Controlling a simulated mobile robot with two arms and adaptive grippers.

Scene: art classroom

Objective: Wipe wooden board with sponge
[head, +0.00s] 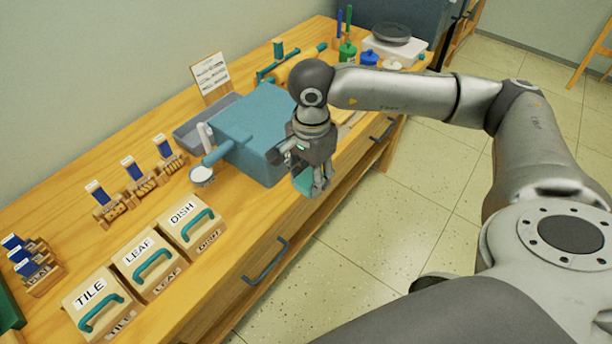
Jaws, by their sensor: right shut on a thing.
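My right gripper (316,187) hangs in front of the large blue block at the table's front edge, pointing down. Its fingers are shut on a small teal-green piece (303,182), which looks like the sponge and is mostly hidden by the fingers. A pale wooden surface (351,120), perhaps the wooden board, shows just right of the gripper and below my forearm. It is largely covered by my arm, so its outline cannot be told. My left gripper is not in view.
The large blue block (262,115) stands mid-table beside a grey tray (190,133). Wooden boxes labelled TILE (91,292), LEAF (137,255) and DISH (182,213) line the front left. Open floor lies right.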

